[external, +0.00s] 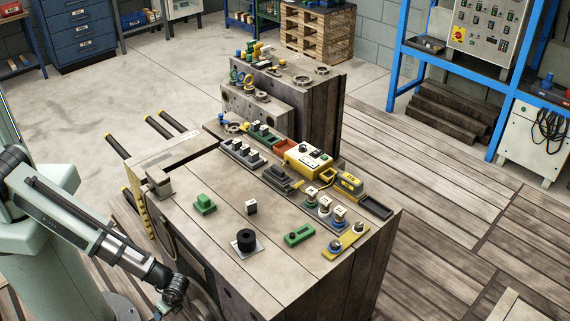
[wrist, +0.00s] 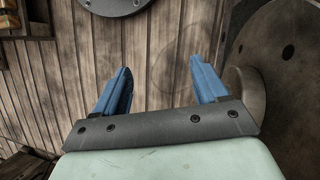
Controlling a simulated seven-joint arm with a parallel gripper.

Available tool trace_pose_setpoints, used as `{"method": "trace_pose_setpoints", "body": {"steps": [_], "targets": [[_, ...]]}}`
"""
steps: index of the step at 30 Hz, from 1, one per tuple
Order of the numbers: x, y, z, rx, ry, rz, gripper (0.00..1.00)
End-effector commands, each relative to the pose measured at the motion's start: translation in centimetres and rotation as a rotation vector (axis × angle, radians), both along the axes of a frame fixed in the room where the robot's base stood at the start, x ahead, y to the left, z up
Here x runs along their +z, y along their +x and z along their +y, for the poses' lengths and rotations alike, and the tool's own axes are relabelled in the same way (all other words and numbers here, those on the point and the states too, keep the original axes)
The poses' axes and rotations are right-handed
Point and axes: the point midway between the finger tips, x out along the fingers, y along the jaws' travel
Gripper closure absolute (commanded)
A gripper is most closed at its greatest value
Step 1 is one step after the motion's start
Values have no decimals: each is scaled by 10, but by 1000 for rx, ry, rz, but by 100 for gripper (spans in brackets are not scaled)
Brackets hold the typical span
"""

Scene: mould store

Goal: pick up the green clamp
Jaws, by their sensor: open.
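Two green pieces lie on the workbench top (external: 225,240) in the external view. One is a flat green slotted bar (external: 299,235) near the front right, which looks like the clamp. The other is a green block with a raised top (external: 204,203) at the left. My gripper (wrist: 160,70) shows in the wrist view with its two blue fingers wide apart and nothing between them. In the external view my arm hangs low, left of the bench, and the gripper itself cannot be made out there. No green piece shows in the wrist view.
A black cylinder on a plate (external: 246,242) and a small black-and-white block (external: 251,207) stand between the green pieces. A yellow control box (external: 307,158) and several fixtures crowd the bench's far side. A round grey plate (wrist: 113,2) shows in the wrist view.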

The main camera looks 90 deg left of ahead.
Motion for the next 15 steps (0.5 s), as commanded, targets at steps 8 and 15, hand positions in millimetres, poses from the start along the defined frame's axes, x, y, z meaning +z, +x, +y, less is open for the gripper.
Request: {"method": "trace_pose_setpoints", "body": {"steps": [8,15], "targets": [[40,116,-63,-287,-74,-75,28],[94,198,-128,-530,-125,-128,28]]}}
